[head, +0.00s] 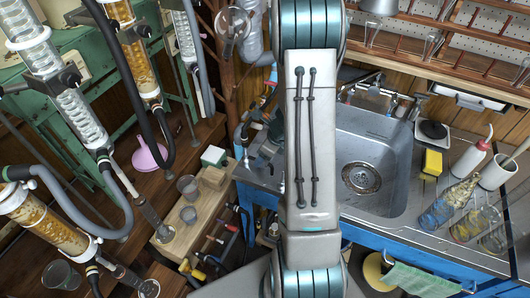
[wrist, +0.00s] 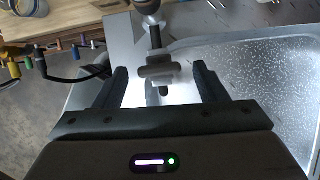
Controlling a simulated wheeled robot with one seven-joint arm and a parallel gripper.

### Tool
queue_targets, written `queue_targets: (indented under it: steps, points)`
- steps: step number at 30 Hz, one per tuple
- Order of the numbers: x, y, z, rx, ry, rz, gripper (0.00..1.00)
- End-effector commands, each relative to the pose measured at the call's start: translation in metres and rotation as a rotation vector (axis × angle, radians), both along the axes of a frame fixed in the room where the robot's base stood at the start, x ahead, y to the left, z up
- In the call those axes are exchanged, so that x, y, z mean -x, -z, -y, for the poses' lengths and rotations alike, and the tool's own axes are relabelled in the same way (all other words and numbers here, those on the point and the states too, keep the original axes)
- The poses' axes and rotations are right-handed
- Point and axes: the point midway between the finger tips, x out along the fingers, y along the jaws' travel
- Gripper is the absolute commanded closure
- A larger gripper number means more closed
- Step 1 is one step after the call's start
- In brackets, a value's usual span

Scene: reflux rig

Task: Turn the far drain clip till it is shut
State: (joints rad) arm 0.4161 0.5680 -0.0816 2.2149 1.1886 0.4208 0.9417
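In the wrist view my gripper (wrist: 162,86) is open, with one dark finger on each side of a small grey clip-like part (wrist: 158,72). This part has a short crossbar on a dark stem that runs up to a round grey fitting. Gaps show between it and both fingers. I take it for the drain clip, but cannot tell for sure whether it is the far one, or how far it is turned. In the head view my arm crosses the middle, and I cannot make out my gripper or this clip there.
A steel sink (head: 385,150) on a blue frame stands right of my arm. Glass columns (head: 75,105) with dark hoses stand at the left. Bottles (head: 470,222) stand at the right.

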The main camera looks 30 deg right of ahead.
Motion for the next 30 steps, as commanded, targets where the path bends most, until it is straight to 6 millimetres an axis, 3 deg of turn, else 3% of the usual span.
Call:
queue_targets:
  steps: [7,21,30]
  points:
    - [0.003,-0.012,0.002,0.002,-0.002,0.002,0.35]
    - [0.034,-0.103,0.024,0.001,-0.001,0.003,0.35]
    - [0.043,-0.127,0.030,0.000,-0.001,0.000,0.35]
